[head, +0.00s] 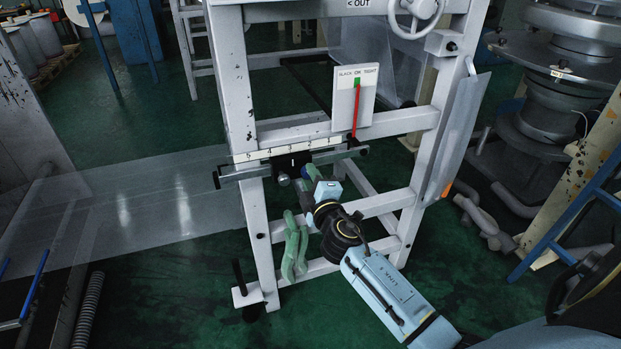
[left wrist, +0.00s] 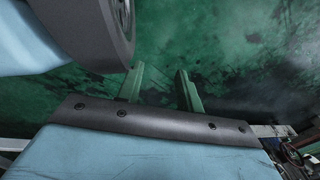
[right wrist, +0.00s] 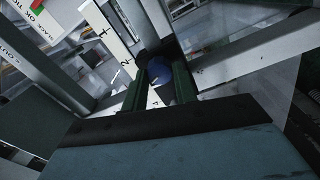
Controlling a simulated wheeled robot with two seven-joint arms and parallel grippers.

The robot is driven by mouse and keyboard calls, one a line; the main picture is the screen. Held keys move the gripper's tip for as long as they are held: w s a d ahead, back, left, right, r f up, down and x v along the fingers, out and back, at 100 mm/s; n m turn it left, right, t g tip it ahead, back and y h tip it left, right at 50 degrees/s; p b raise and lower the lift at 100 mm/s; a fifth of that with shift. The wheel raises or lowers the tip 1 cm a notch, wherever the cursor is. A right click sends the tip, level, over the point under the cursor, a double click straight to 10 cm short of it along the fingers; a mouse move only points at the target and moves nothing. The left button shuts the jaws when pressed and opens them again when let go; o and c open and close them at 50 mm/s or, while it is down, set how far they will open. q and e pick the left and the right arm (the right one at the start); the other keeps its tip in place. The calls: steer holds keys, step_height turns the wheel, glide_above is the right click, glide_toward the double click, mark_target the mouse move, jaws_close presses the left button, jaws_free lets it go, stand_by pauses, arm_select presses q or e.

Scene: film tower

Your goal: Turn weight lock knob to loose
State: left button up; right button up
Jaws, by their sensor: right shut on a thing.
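The weight lock knob (right wrist: 158,73) is round and dark blue with a small pale mark. In the right wrist view it sits between the dark green fingers of my right gripper (right wrist: 158,84), which is shut on it. In the head view my right gripper (head: 308,177) is just below the scale and the black weight carriage (head: 289,163), and the knob is not clearly visible behind the fingers. My left gripper (left wrist: 160,80) shows only in the left wrist view, with its green fingers apart and nothing between them, above the green floor.
A numbered white scale (head: 270,152) runs along the bar. A slack/tight panel (head: 366,84) with a red pointer stands above it. Green gloves (head: 295,247) hang on the frame lower down. Transparent film (head: 150,205) spans the left side. A handwheel (head: 415,12) is at the top right.

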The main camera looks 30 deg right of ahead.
arm_select(q)
steer(key=shift+s+d+f, duration=0.1)
steer(key=shift+s+f, duration=0.15)
steer(key=shift+s, duration=0.6)
arm_select(e)
steer(key=shift+f+n, duration=0.1)
steer(key=shift+n, duration=2.4)
arm_select(q)
steer(key=shift+w, duration=0.1)
arm_select(e)
steer(key=o, duration=1)
steer(key=shift+c, duration=0.2)
arm_select(q)
steer(key=shift+w+r, duration=0.25)
steer(key=shift+w, duration=0.65)
arm_select(e)
steer(key=v, duration=1.3)
steer(key=shift+s, duration=0.2)
